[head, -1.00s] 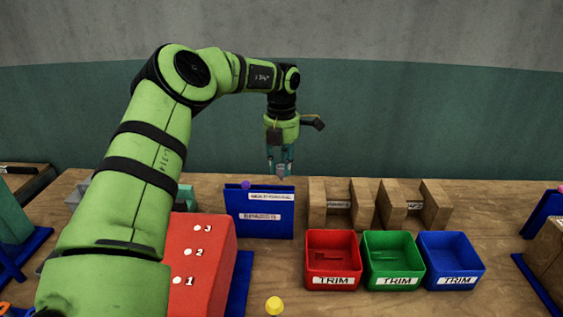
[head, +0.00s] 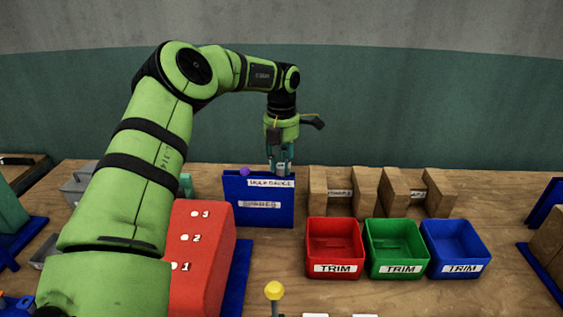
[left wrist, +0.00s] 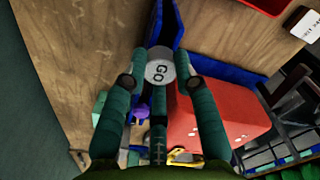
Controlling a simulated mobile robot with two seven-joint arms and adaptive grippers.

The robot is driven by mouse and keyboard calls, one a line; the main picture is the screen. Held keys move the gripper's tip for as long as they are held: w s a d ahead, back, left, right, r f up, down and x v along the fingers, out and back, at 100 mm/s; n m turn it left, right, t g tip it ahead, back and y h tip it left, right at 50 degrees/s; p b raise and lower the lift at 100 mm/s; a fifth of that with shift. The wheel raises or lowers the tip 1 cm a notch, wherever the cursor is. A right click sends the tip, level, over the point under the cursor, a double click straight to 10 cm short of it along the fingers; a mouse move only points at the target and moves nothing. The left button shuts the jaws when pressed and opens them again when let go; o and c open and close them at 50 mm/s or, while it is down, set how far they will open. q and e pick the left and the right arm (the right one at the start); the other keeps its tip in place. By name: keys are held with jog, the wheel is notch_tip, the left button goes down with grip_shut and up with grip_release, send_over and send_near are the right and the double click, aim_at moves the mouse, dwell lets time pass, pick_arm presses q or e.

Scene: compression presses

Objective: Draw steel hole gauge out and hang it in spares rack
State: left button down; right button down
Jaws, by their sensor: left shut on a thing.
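My left gripper (head: 281,172) points down at the top edge of an upright blue panel (head: 260,217), which carries two white labels and looks like the spares rack. In the left wrist view its fingers (left wrist: 158,78) are shut on a round grey steel gauge end (left wrist: 160,71) marked "GO". The panel's blue edge (left wrist: 168,22) shows beyond it there. How much of the gauge is behind or inside the panel is hidden. A purple ball (head: 245,171) sits at the panel's top left. My right gripper is not in view.
A red sloped block (head: 203,262) numbered 1 to 3 stands left of the panel. Wooden blocks (head: 365,190) stand right of it, with red (head: 334,240), green (head: 396,246) and blue (head: 455,246) TRIM bins in front. A yellow-topped post (head: 274,291) stands at the front.

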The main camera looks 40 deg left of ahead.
pick_arm(q)
jog(key=c, duration=0.9)
grip_release()
jog(key=shift+r, duration=0.1)
notch_tip(320, 180, up, 12)
jog(key=shift+f, duration=0.1)
